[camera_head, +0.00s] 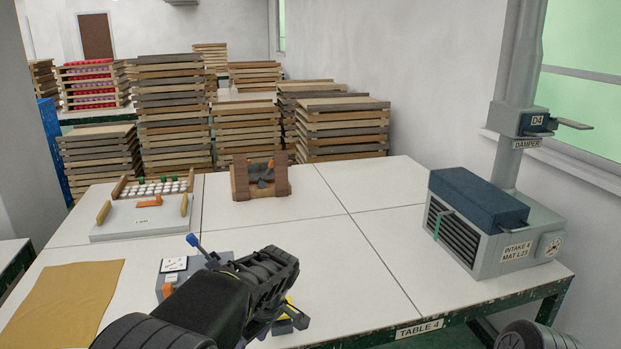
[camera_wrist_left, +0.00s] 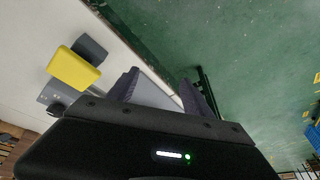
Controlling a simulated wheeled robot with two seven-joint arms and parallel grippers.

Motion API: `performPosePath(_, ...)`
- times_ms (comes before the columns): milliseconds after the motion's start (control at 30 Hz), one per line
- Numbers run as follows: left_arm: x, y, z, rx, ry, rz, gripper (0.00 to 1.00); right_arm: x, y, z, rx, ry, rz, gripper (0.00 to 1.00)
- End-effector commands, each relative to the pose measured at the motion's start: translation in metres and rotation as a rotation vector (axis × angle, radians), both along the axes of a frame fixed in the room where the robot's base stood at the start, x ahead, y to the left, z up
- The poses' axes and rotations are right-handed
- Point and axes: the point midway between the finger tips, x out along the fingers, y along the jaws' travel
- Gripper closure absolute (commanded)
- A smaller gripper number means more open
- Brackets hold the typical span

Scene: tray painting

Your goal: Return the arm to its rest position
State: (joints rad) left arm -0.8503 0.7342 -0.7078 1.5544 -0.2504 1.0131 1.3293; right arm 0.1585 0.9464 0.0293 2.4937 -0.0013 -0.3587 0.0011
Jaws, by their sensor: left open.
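My left arm (camera_head: 215,305) reaches in from the bottom left of the head view, over the front part of the white table. Its wrist hides the gripper's fingers there. In the left wrist view my left gripper (camera_wrist_left: 162,75) has its two dark fingers spread apart, with nothing held between them. They point across the table's edge, with green floor beyond. A yellow block (camera_wrist_left: 74,68) with a dark part beside it lies to the left of the fingers, apart from them. My right gripper is not in view.
A grey box with a dial (camera_head: 174,265) stands close beside my left arm. A tray rig (camera_head: 140,226), a wooden stand (camera_head: 287,178) and a brown sheet (camera_head: 62,300) are on the table. A grey intake unit (camera_head: 545,222) stands right. The table's middle right (camera_head: 385,245) is clear.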

Motion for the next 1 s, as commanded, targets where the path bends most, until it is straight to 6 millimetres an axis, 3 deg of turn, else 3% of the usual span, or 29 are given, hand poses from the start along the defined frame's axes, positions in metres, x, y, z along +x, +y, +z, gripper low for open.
performPosePath(267,-0.021,0.009,-0.083,-0.066,0.099,-0.15,0.41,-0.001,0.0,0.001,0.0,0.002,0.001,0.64)
performPosePath(433,-0.056,0.013,-0.157,-0.152,0.172,-0.293,0.41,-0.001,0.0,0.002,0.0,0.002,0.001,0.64)
performPosePath(567,-0.116,0.009,-0.232,-0.274,0.222,-0.448,0.41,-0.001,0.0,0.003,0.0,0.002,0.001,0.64)
performPosePath(600,-0.141,0.003,-0.253,-0.322,0.227,-0.504,0.41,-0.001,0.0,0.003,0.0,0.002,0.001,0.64)
performPosePath(700,-0.205,-0.015,-0.289,-0.43,0.205,-0.63,0.41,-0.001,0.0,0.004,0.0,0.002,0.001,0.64)
performPosePath(833,-0.264,-0.04,-0.3,-0.513,0.135,-0.75,0.41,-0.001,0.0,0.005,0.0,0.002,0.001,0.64)
performPosePath(1000,-0.293,-0.055,-0.295,-0.537,0.075,-0.821,0.41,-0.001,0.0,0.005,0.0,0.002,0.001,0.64)
